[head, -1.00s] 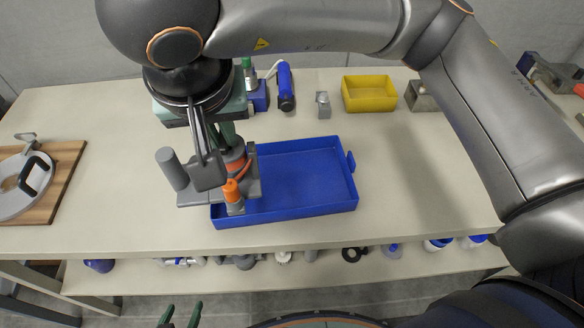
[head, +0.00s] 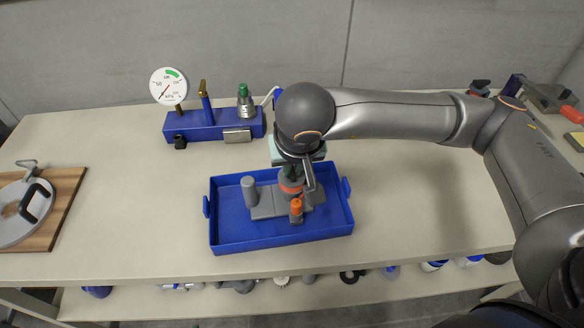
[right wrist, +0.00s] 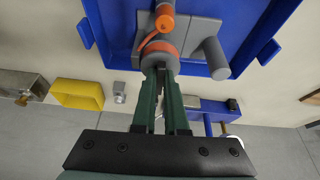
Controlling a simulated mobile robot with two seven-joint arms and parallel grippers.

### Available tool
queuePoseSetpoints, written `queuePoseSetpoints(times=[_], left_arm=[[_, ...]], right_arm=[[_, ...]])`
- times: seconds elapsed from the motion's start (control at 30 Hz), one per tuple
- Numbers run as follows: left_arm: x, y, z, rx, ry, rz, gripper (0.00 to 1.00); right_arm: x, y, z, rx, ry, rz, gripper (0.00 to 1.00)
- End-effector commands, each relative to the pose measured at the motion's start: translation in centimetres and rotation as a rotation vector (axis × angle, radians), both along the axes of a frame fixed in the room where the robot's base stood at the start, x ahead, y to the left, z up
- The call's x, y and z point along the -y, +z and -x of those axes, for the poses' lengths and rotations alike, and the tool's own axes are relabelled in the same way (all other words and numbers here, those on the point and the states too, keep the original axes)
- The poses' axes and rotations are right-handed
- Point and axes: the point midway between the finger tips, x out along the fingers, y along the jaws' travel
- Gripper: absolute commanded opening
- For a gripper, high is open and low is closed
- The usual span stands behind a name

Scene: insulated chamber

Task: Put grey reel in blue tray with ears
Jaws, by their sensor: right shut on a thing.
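The grey reel (head: 265,208) has a flat grey base, an upright grey cylinder, an orange band and an orange-capped part. My right gripper (head: 291,174) is shut on it from above, at the part by the orange band. The right wrist view shows the green fingers (right wrist: 160,80) closed on the reel (right wrist: 199,33). The blue tray with ears (head: 283,238) lies under the reel, and the reel is within its outline. I cannot tell whether the reel touches the tray floor. The tray's wall and ear also show in the right wrist view (right wrist: 112,45). My left gripper is out of view.
A blue fixture (head: 205,124) with a round gauge (head: 168,86) stands behind the tray. A wooden board with a metal disc (head: 62,215) lies at the left. A yellow bin (right wrist: 77,94) shows in the right wrist view. The table between board and tray is clear.

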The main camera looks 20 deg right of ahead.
Motion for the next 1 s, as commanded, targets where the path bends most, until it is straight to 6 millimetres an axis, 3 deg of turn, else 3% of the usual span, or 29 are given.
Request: queuePoseSetpoints(times=[0.13,0.53,0.57,0.8,1.0], left_arm=[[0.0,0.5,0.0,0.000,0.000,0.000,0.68],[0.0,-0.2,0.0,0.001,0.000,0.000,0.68],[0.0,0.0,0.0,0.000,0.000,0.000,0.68],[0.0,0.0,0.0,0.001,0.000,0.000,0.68],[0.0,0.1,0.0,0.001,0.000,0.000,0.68]], right_arm=[[-0.1,-1.2,0.0,0.001,0.000,-0.002,0.00],[-0.1,-1.7,-0.1,0.005,-0.001,-0.003,0.00],[-0.1,-1.6,0.0,0.002,-0.001,-0.001,0.14],[-0.1,-1.5,0.0,0.001,-0.001,-0.001,0.41],[-0.1,-1.5,0.0,0.001,-0.001,-0.001,0.41]])
